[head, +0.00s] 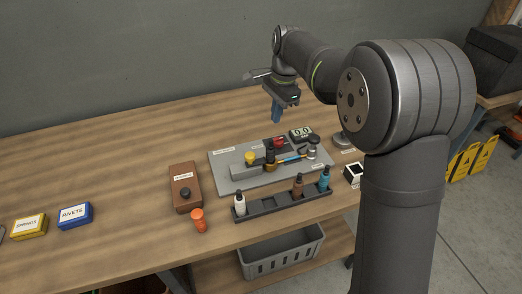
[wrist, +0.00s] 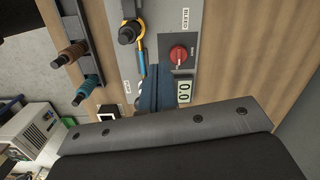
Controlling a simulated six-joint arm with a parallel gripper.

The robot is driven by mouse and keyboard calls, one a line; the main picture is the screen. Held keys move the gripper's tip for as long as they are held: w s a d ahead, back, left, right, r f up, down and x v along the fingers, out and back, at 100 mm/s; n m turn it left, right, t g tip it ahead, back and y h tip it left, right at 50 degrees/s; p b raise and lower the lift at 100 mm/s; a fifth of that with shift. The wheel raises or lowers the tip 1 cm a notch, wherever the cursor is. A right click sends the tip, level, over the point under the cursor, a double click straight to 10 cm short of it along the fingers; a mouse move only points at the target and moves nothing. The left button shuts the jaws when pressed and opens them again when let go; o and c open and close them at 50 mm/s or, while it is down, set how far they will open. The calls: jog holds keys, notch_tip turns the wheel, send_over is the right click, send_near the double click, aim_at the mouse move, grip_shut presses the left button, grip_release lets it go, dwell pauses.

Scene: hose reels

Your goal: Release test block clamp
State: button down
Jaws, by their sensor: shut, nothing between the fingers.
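The grey test board (head: 228,184) lies on the bench. Which part is the clamp, I cannot tell for sure. My gripper (head: 276,119) hangs above the back of the board, blue fingers pointing down, shut and empty. Its fingers (wrist: 153,80) show between the blue hose and the display in the wrist view.
A digital display (head: 300,133) stands at the board's back. A dark tray (head: 258,211) with several bottles lies in front. A brown box (head: 185,190) and an orange part (head: 198,220) stand left.

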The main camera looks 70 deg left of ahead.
aim_at(249, 156)
jog(key=s+d+r+m+g, duration=0.1)
jog(key=s+d+r+m, duration=0.1)
jog(key=d+m, duration=0.3)
jog(key=shift+s+d+g+y, duration=0.3)
jog(key=shift+s+d, duration=0.1)
jog(key=shift+s, duration=0.35)
jog(key=x, duration=1)
jog(key=shift+s, duration=1.8)
jog(key=v, duration=1)
